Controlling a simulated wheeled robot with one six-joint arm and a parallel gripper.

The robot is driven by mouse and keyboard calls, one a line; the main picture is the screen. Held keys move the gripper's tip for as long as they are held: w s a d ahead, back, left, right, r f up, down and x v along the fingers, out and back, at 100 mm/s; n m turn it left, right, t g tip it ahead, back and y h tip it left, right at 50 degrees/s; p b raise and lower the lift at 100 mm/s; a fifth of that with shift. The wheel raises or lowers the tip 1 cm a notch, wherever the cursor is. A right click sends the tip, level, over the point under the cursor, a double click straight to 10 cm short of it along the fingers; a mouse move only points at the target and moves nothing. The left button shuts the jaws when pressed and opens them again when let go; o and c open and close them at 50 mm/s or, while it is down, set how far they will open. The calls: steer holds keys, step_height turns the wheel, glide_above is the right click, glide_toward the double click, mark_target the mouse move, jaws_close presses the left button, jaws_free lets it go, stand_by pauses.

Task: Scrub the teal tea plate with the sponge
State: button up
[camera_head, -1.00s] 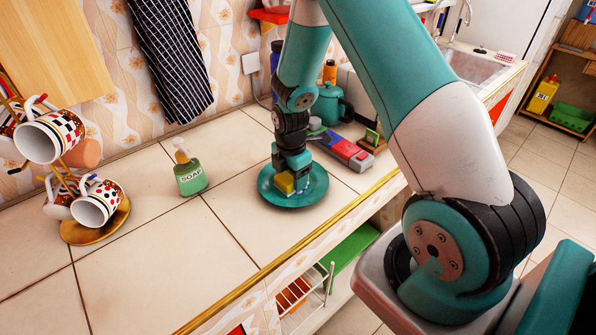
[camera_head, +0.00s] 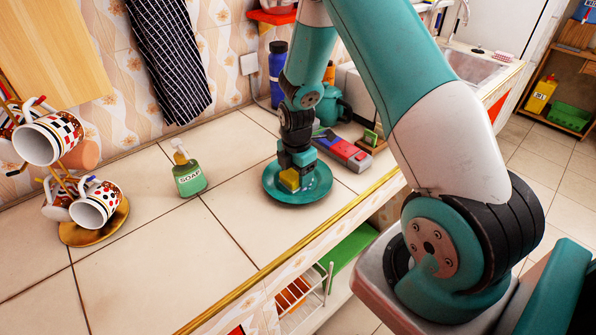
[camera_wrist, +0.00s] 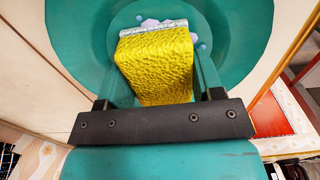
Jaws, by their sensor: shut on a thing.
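The teal tea plate (camera_head: 312,195) lies on the tiled counter near its front edge. The yellow sponge (camera_head: 289,179) is over the plate, and in the wrist view the sponge (camera_wrist: 160,65) sits between my two fingers. My gripper (camera_head: 291,183) is shut on the sponge and points down at the plate. The wrist view also shows the plate (camera_wrist: 70,40) behind the sponge, with pale foam-like spots near the sponge's far edge. Whether the sponge touches the plate is hard to tell.
A green soap bottle (camera_head: 188,172) stands left of the plate. A mug rack with patterned mugs (camera_head: 96,205) is at the far left. A red and grey box (camera_head: 343,152), a teal teapot (camera_head: 331,105) and a blue bottle (camera_head: 277,72) are behind. The front left counter is clear.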

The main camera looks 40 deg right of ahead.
steer(key=shift+a, duration=1.45)
steer(key=shift+d, duration=2.05)
steer(key=shift+r+p, duration=2.45)
steer(key=shift+r, duration=0.55)
steer(key=shift+r, duration=0.1)
steer(key=shift+r+p, duration=1.25)
steer(key=shift+r, duration=0.2)
steer(key=shift+a+f, duration=0.1)
